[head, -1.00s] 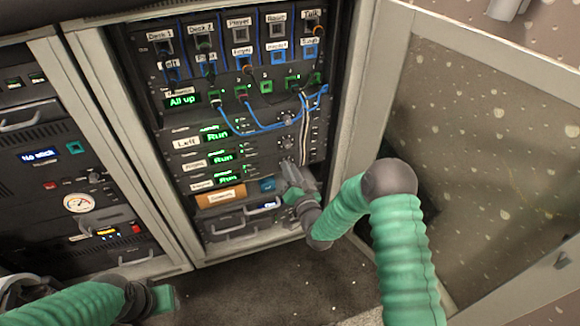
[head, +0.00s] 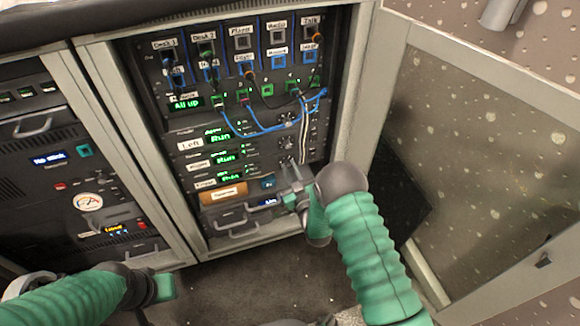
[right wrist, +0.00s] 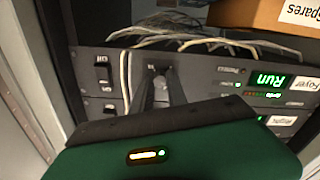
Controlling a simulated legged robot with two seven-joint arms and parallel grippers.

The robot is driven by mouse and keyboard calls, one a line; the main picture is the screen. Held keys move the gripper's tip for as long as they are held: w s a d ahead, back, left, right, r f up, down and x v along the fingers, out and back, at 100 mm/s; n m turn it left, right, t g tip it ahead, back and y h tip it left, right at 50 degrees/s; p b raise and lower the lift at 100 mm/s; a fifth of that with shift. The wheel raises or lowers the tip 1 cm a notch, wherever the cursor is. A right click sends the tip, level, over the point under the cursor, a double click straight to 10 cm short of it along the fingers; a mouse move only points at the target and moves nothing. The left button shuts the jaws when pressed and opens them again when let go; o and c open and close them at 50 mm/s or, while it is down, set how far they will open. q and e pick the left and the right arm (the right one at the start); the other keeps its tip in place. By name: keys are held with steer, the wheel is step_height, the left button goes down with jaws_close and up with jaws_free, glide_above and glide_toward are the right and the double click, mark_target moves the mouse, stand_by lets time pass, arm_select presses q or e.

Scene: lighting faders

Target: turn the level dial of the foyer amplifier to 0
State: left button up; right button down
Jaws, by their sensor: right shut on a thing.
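The foyer amplifier (head: 205,183) is the lowest of three similar units in the right rack, with a green "Run" display. In the right wrist view its label and display (right wrist: 270,80) appear upside down. My right gripper (head: 287,168) is at the right end of this unit. In the right wrist view its fingers (right wrist: 158,76) are shut on the level dial, which they mostly hide. The dial's setting cannot be read. My left gripper (head: 165,287) is low at the left, away from the racks; its jaws are not clear.
An orange "Spares" box (head: 223,192) sits just below the foyer amplifier. Pale cables (right wrist: 200,42) run close to my right fingers. Blue patch cables (head: 262,128) hang above. An open door (head: 480,150) stands on the right. Another rack (head: 75,190) is on the left.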

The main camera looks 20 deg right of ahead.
steer(key=shift+s+f+n+p, duration=0.15)
steer(key=shift+n+p, duration=0.8)
steer(key=shift+n, duration=2.7)
steer(key=shift+f+n+p, duration=0.15)
steer(key=shift+n+p, duration=0.75)
steer(key=shift+n, duration=2.75)
steer(key=c, duration=1.4)
jaws_free()
steer(key=shift+o, duration=0.5)
steer(key=shift+r, duration=0.1)
